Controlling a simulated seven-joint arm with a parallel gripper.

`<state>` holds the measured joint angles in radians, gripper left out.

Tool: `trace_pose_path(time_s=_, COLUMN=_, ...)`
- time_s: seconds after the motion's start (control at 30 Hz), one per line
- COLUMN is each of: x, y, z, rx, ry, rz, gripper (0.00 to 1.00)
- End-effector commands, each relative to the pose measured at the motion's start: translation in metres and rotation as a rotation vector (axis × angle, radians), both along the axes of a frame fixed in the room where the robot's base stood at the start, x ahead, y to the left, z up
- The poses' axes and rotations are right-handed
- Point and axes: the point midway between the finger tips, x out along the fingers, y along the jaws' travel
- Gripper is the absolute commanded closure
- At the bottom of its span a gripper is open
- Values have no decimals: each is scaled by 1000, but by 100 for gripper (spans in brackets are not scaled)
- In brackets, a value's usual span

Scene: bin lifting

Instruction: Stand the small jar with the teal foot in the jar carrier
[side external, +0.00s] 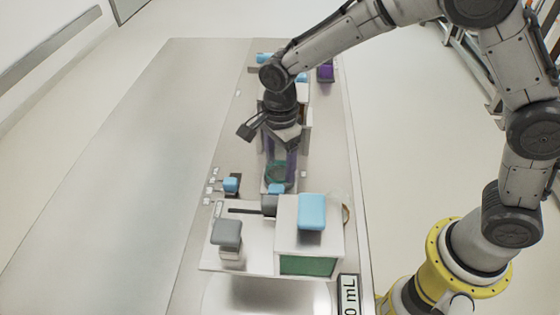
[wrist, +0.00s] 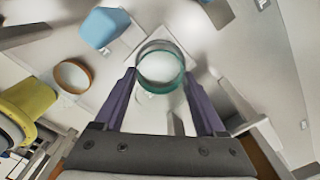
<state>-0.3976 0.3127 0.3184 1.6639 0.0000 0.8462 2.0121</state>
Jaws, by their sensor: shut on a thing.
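The small clear jar with the teal foot (wrist: 160,67) is between the tips of my gripper's purple fingers in the wrist view. Its teal ring (side external: 276,172) also shows in the side view, low between the fingers. My gripper (side external: 281,165) is shut on the jar and points down over the far side of the equipment with the blue-topped white box. I cannot tell if the jar touches the surface below. I cannot make out the jar carrier for certain; a white square-edged piece (wrist: 143,33) lies just beyond the jar in the wrist view.
A white box with a blue top (side external: 312,212) and a grey-topped post (side external: 227,235) stand in front of the gripper. A ring-like jar with an orange rim (wrist: 73,76) is beside the box. A purple item (side external: 325,72) stands farther back. The bench's left part is clear.

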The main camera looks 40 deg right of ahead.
Motion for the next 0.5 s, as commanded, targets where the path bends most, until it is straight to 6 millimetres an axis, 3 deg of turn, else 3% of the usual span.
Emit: trace_pose_path(time_s=0.5, x=0, y=0, z=-5, rx=0, ry=1, rz=0, gripper=87)
